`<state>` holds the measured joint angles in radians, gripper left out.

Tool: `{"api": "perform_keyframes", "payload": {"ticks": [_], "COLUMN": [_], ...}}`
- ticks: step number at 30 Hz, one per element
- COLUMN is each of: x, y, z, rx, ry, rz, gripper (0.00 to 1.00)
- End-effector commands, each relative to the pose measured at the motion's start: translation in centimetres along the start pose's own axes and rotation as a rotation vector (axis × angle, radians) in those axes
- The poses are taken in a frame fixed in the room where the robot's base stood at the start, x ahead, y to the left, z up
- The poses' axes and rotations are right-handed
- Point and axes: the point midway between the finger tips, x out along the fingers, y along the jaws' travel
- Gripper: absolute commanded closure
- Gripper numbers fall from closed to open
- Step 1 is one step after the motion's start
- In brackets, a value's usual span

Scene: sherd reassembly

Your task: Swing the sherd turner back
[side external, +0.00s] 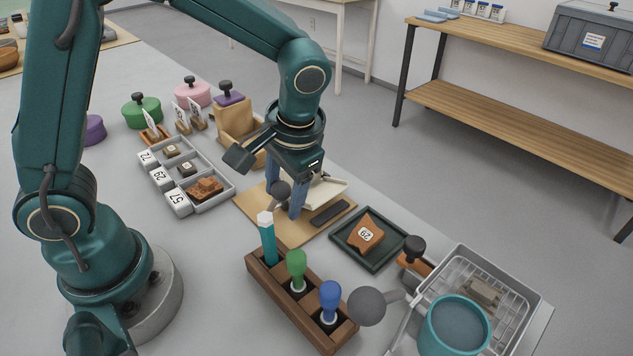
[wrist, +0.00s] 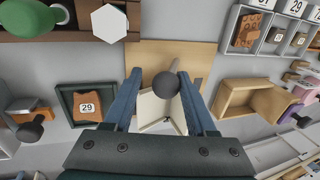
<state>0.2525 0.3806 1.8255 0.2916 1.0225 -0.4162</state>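The sherd turner is a wooden board (side external: 262,222) with a cream V-shaped leaf (side external: 327,190) and a lever ending in a dark grey ball knob (side external: 281,192). In the wrist view the knob (wrist: 166,86) lies between the two blue fingers of my gripper (wrist: 160,76), with a gap visible at its left. My gripper (side external: 284,208) is open, pointing down over the board. The cream leaf (wrist: 158,112) shows between the fingers, partly hidden by the knob and lever. I see no sherd on it. A brown sherd marked 29 (side external: 367,234) lies in a dark green tray (side external: 345,246).
A wooden rack (side external: 272,287) with green and blue handled tools stands in front. Grey compartments (side external: 217,197) with numbered tags hold sherds at left. A tan box (side external: 239,123) stands behind the board. A wire basket (side external: 520,300) and teal cup (side external: 455,325) are at right.

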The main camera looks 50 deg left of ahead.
Motion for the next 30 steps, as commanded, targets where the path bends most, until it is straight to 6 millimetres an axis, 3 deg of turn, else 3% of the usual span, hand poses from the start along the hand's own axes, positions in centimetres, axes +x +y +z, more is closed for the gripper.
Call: {"api": "perform_keyframes", "payload": {"ticks": [19,30], "x": [1.9,-0.3], "y": [3.3,3.6], "z": [0.0,-0.1], "rx": [0.004,-0.001], "ry": [0.001,0.005], "rz": [-0.165,-0.163], "gripper": [0.44,0.44]}}
